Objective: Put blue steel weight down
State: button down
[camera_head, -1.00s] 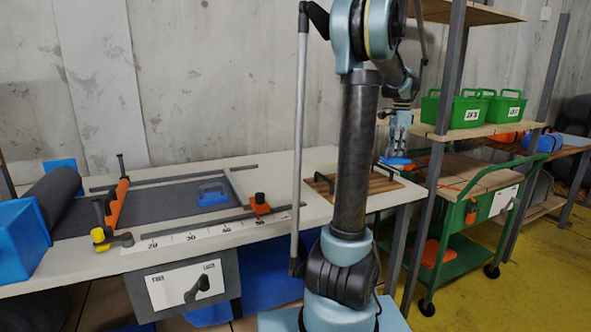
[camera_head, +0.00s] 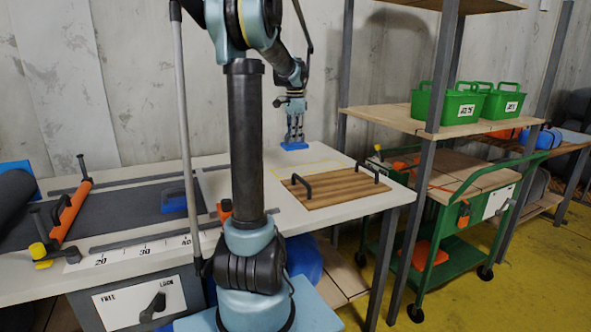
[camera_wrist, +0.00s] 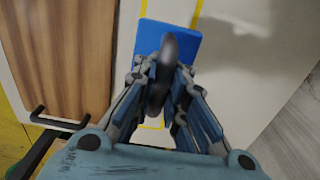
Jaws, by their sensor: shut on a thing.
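My gripper (camera_head: 294,132) is shut on the handle of the blue steel weight (camera_head: 294,146). In the wrist view, the fingers (camera_wrist: 160,82) close around its dark handle, and the flat blue base (camera_wrist: 180,42) lies beyond them. The weight hangs over the back right part of the white table (camera_head: 335,216), beside the wooden board. A thin yellow outline (camera_head: 318,162) marks the tabletop close to it; yellow lines also show around the blue base in the wrist view. I cannot tell whether the weight touches the table.
The wooden board with dark handles (camera_head: 338,191) lies in front of the weight. A second blue weight (camera_head: 174,203) is on the dark mat at left. A shelf post (camera_head: 424,160) and a green cart (camera_head: 432,262) stand to the right. The concrete wall is behind.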

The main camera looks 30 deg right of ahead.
jog(key=shift+w+a, duration=0.4)
jog(key=shift+a, duration=0.25)
jog(key=shift+f, duration=5)
jog(key=c, duration=1.6)
grip_release()
notch_tip(320, 180, up, 12)
